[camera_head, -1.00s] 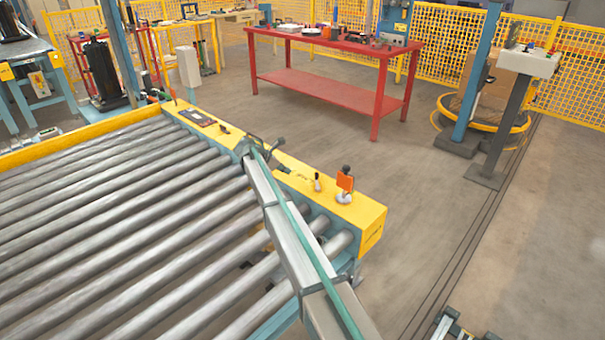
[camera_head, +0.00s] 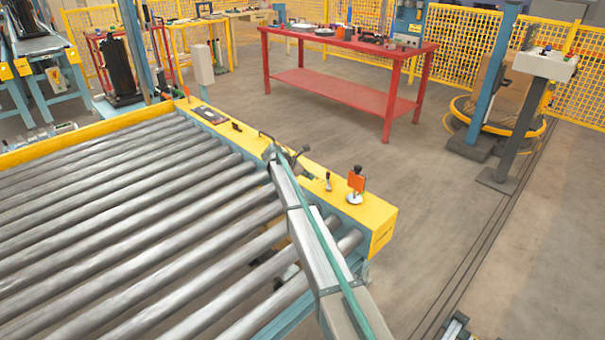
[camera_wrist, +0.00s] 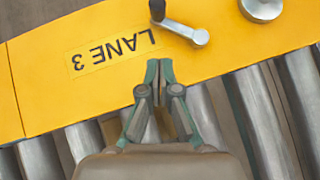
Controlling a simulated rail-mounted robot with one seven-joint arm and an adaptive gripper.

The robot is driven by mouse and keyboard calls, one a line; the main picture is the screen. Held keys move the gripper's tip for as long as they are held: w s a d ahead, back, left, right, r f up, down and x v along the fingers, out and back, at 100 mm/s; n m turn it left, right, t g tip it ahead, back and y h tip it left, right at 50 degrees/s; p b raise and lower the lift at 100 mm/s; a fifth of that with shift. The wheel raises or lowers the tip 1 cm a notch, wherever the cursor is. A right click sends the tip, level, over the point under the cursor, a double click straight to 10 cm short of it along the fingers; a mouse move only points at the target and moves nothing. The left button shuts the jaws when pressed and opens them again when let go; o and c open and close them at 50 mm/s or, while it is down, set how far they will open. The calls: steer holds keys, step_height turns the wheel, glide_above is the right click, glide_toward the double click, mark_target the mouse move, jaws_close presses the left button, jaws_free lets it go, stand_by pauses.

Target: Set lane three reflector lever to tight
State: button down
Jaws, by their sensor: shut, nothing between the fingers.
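The lane three lever (camera_wrist: 182,24) sits on the yellow rail, beside an upside-down "LANE 3" label (camera_wrist: 112,49) in the wrist view. In the head view my arm covers part of the rail. No tight marking is readable.
An orange reflector (camera_head: 356,181) stands on a round silver base (camera_wrist: 262,8) right of the lever. Metal rollers (camera_head: 130,235) fill the conveyor beside the yellow rail (camera_head: 375,217). A red table (camera_head: 345,92) stands behind, with open floor between.

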mark_target(329, 173)
steer(key=d, duration=0.1)
steer(key=w+d+f, duration=0.1)
steer(key=d, duration=0.2)
steer(key=shift+w+d+f, duration=0.2)
steer(key=shift+w+f, duration=0.1)
steer(key=shift+w, duration=0.1)
steer(key=shift+w+d, duration=0.2)
steer(key=shift+d, duration=0.3)
steer(key=shift+w+d+r+p, duration=0.25)
steer(key=shift+d+p, duration=0.15)
steer(key=shift+p, duration=0.8)
steer(key=d+p, duration=0.1)
steer(key=p, duration=0.2)
steer(key=shift+w, duration=0.15)
steer(key=shift+d+p, duration=0.7)
steer(key=shift+p, duration=0.4)
steer(key=shift+d+f+p, duration=0.1)
steer(key=shift+d+p, duration=0.45)
steer(key=shift+p, duration=0.25)
steer(key=shift+d+f, duration=0.15)
steer(key=shift+d, duration=0.05)
steer(key=shift+a, duration=0.1)
